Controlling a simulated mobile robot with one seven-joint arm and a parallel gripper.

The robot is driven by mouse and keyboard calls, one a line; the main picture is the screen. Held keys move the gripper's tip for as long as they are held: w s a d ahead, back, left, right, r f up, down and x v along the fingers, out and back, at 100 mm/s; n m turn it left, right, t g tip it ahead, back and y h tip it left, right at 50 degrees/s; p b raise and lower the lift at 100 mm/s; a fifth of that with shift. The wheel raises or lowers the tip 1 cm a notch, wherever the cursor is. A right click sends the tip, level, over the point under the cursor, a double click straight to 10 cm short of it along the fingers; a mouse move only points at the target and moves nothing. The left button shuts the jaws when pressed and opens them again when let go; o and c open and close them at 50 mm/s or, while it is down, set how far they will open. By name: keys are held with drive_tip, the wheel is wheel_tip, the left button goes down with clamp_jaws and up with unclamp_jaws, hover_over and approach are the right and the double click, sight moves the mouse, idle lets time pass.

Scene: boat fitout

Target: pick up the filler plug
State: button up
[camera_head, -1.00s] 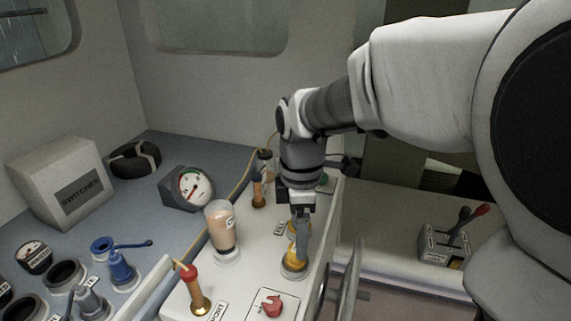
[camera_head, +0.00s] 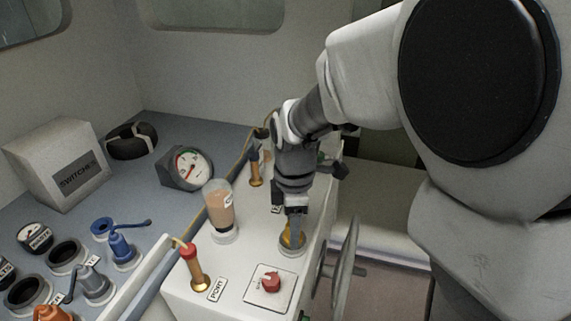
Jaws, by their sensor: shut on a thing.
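The filler plug (camera_head: 289,236) appears to be the yellow, brass-coloured piece at a round, pale metal fitting (camera_head: 292,251) on the white console top. My gripper (camera_head: 294,229) points straight down over it, with its fingers shut on the plug. The fingers and wrist hide the plug's upper part and far side. The plug looks upright and at the fitting. I cannot tell whether it is seated in the fitting or just clear of it.
A clear canister of tan fluid (camera_head: 221,211) stands left of my gripper. A red-topped brass lever (camera_head: 196,268) and a red knob (camera_head: 270,282) are nearer. A wheel (camera_head: 345,265) is at the console's right side. A gauge (camera_head: 187,167) and switch box (camera_head: 59,164) stand left.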

clamp_jaws()
drive_tip(key=shift+r, duration=0.6)
wheel_tip(320, 180, up, 3)
drive_tip(key=shift+f, duration=0.1)
drive_tip(key=d+r+b, duration=0.1)
drive_tip(key=d+r, duration=0.6)
drive_tip(key=d, duration=0.4)
drive_tip(key=shift+s+d+b, duration=0.35)
drive_tip(key=shift+s, duration=0.05)
drive_tip(key=shift+f, duration=0.1)
